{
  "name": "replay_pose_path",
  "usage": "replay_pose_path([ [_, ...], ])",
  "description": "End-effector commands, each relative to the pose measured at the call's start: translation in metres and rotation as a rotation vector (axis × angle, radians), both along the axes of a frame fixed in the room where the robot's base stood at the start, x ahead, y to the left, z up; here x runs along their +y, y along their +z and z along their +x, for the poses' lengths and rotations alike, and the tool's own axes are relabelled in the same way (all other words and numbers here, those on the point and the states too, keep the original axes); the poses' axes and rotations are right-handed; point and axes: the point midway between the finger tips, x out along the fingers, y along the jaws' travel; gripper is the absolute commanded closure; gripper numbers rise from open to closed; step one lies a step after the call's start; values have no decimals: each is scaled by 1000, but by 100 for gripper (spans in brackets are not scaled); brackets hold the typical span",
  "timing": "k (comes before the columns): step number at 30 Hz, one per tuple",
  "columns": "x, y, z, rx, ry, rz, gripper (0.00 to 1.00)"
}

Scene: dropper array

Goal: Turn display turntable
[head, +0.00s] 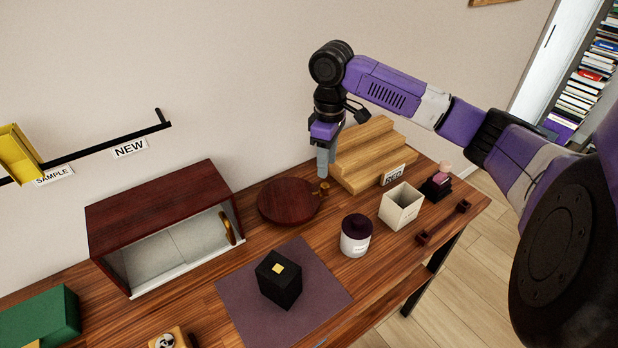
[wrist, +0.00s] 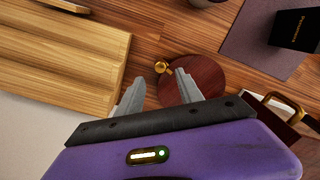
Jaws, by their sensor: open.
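The display turntable (head: 288,203) is a round, dark red-brown wooden disc on the table, right of the cabinet. A small brass knob (head: 324,188) stands at its right edge. My gripper (head: 323,168) points down just above the knob in the head view. In the wrist view, my gripper (wrist: 160,78) is open and empty. The brass knob (wrist: 163,67) shows near the gap between the fingertips, and the turntable disc (wrist: 205,78) lies behind the right finger. I cannot tell whether either finger touches the knob.
A stepped wooden stand (head: 365,150) is close behind my gripper at right. A red-brown cabinet (head: 160,205) stands left of the turntable. A lidded white jar (head: 355,243), a cream box (head: 401,208) and a black box (head: 279,285) on a purple mat (head: 235,310) stand in front.

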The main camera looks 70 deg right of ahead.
Motion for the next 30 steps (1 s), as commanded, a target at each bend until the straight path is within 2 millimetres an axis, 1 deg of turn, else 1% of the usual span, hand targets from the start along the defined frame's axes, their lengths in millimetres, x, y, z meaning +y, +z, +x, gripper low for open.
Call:
replay_pose_path([
  [5, 0, -14, -1, 4, -2, 2, 57],
  [12, 0, -51, -1, 3, -2, 2, 57],
  [18, 0, -72, 0, 1, -1, 1, 57],
  [22, 0, -77, 0, 1, 0, 0, 57],
  [29, 0, -78, 0, 0, 0, 0, 57],
  [30, 0, -78, 0, 0, 0, 0, 64],
])
